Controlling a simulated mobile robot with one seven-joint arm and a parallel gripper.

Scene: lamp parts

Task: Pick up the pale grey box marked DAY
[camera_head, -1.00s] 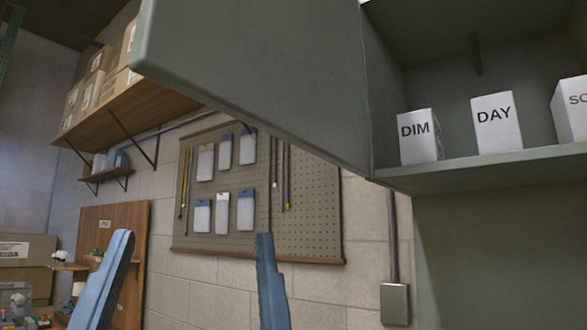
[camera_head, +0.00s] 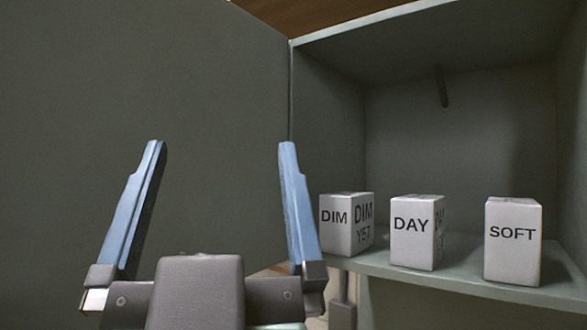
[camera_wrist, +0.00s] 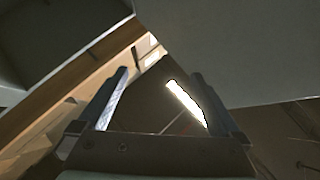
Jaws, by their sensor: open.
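The pale grey box marked DAY (camera_head: 412,232) stands upright on the cabinet shelf in the head view, between two similar boxes. My gripper (camera_head: 219,145) is open and empty, its two blue fingers pointing up in front of the open cabinet door. It is to the left of the DAY box and apart from it. In the wrist view my gripper (camera_wrist: 160,75) is also open, with nothing between its fingers but the background. The DAY box is not seen in the wrist view.
A box marked DIM (camera_head: 336,226) stands just left of the DAY box, and one marked SOFT (camera_head: 512,245) to its right, with gaps between. The shelf (camera_head: 465,277) lies inside a grey-green cabinet. The open door (camera_head: 120,80) fills the left. A ceiling light (camera_wrist: 186,102) shows in the wrist view.

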